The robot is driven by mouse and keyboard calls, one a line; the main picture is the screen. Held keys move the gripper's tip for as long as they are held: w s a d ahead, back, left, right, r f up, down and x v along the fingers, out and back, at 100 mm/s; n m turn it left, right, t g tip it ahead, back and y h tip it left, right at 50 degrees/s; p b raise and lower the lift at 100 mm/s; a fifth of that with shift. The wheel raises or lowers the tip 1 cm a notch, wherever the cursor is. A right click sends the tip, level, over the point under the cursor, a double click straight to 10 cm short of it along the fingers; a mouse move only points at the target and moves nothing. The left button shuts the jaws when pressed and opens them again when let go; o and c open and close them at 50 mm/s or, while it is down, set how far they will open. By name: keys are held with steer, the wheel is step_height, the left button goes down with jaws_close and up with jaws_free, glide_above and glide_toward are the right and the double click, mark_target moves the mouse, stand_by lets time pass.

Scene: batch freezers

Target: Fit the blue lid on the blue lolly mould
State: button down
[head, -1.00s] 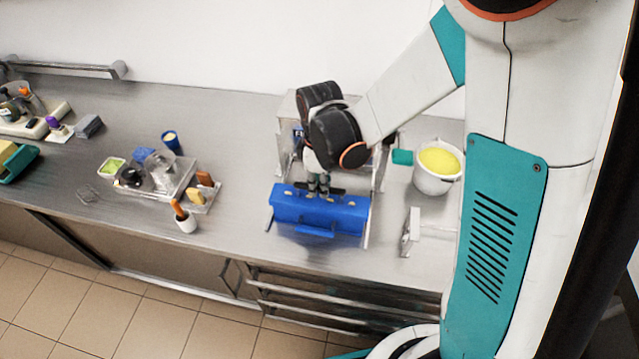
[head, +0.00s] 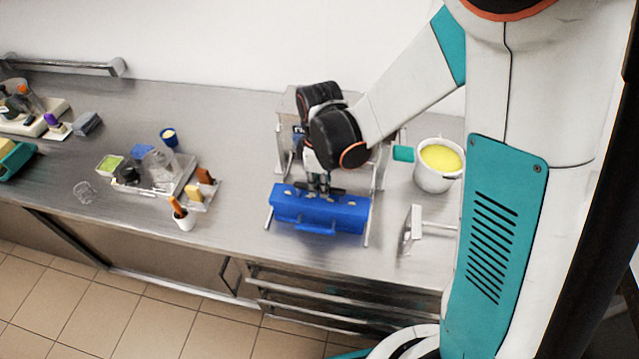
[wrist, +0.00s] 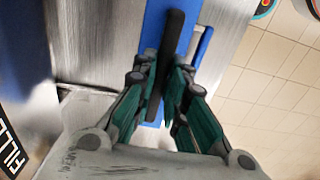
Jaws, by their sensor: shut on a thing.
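The blue lolly mould (head: 345,222) sits on the metal counter in front of the machine, with a blue handle on its front side. The blue lid (head: 350,199) appears as the top face, with pale spots, and lies on or just above the mould; I cannot tell whether it is fully seated. My gripper (head: 318,188) is over its back edge. In the wrist view, my gripper (wrist: 163,85) is shut on a dark bar handle (wrist: 165,60) above a blue surface, which seems to be the lid (wrist: 152,25). My fingers hide part of it.
A metal machine (head: 281,140) stands behind the mould, and thin rails flank the mould. Counter between is clear.

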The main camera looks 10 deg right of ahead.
steer(key=shift+f+b, duration=0.6)
steer(key=shift+b, duration=0.2)
stand_by(0.9)
steer(key=c, duration=1.5)
jaws_free()
steer(key=shift+c, duration=0.2)
steer(key=shift+r, duration=0.15)
step_height(320, 180, up, 12)
steer(key=shift+s+d, duration=0.1)
steer(key=shift+s, duration=0.05)
steer(key=s+d+f+m+t+b, duration=0.2)
steer(key=s+d+m+t+b, duration=0.5)
steer(key=s+m, duration=0.6)
steer(key=d+b, duration=0.2)
steer(key=d, duration=0.1)
steer(key=shift+f+m+b, duration=0.3)
steer(key=shift+b, duration=0.1)
